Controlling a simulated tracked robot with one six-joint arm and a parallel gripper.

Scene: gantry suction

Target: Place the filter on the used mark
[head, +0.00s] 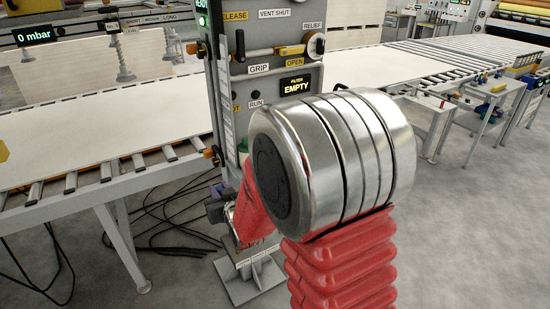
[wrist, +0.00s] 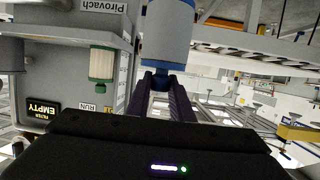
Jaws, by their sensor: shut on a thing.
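The filter, a pale grey cylinder with blue ends (wrist: 168,38), is at the top middle of the wrist view. My gripper (wrist: 162,80) has its two dark purple fingers shut on the filter's lower blue end. The filter's top runs out of the wrist view. In the head view my own arm hides the filter and most of the gripper. I cannot make out the used mark in either view.
A cream cylinder with green ends (wrist: 102,64) is by the grey panel, left of the held filter. The control post (head: 262,60) has levers and knobs. Roller tables with white boards (head: 90,125) stand left and right. Black cables lie on the floor.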

